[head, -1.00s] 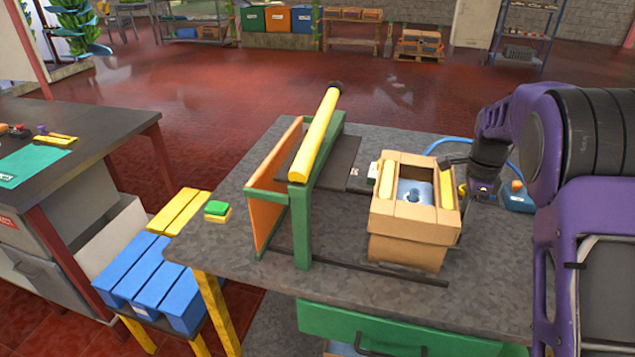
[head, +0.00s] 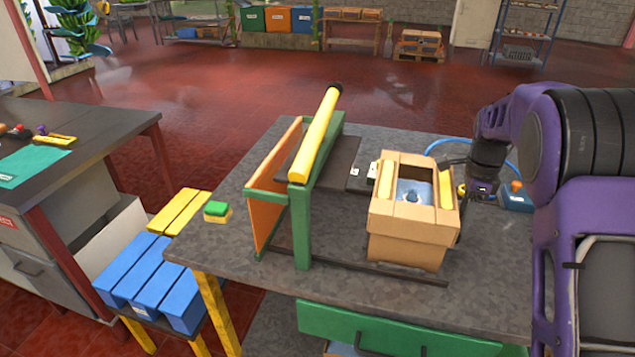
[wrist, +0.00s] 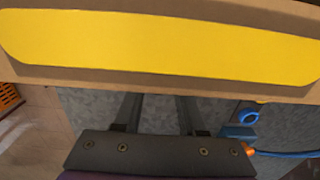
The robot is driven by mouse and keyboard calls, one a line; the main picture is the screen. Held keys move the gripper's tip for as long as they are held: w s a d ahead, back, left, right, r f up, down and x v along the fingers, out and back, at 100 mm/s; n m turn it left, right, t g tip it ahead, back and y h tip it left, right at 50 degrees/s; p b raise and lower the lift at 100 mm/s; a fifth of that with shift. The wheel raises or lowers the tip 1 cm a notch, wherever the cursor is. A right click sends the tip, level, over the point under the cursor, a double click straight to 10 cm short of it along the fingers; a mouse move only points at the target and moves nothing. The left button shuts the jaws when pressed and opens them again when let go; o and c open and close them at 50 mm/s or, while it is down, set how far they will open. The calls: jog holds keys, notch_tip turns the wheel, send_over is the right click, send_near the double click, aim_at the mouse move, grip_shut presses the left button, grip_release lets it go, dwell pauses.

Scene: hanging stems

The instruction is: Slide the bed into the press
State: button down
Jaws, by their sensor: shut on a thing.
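The press (head: 302,215) stands on the grey table, a green frame with an orange side panel and a yellow bar on top. To its right, the bed (head: 408,245) appears as a tan, open-topped box on dark rails, with yellow strips and something blue-grey inside. It stands apart from the press frame.
Dark rails (head: 385,273) run along the tabletop between bed and press. A blue hose and a small blue block with an orange top (head: 516,195) lie at the right. A green-and-yellow block (head: 217,211) sits at the table's left edge.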

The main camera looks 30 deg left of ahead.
aim_at(406, 197)
jog(key=shift+s+a+p, duration=0.2)
jog(key=shift+s+a, duration=0.05)
jog(key=shift+a, duration=0.6)
jog(key=shift+s+a+p, duration=0.2)
jog(key=shift+s+a, duration=0.05)
jog(key=shift+a, duration=0.65)
jog(key=shift+s+a+p, duration=0.2)
jog(key=shift+s+a, duration=0.05)
jog(key=shift+a, duration=0.7)
jog(key=shift+s+a+p, duration=0.25)
jog(key=shift+a, duration=0.6)
jog(key=shift+s+a+p, duration=0.25)
jog(key=shift+a+p, duration=0.05)
jog(key=shift+a, duration=0.55)
jog(key=shift+s+a+p, duration=0.25)
jog(key=shift+a, duration=0.75)
jog(key=shift+s+a+p, duration=0.2)
jog(key=shift+a+p, duration=0.05)
jog(key=shift+a, duration=0.35)
jog(key=shift+s+a+p, duration=0.15)
jog(key=shift+a+p, duration=0.05)
jog(key=shift+a, duration=0.35)
jog(key=shift+s+a, duration=0.2)
jog(key=shift+a, duration=0.5)
jog(key=shift+s+a, duration=0.2)
jog(key=shift+a, duration=0.55)
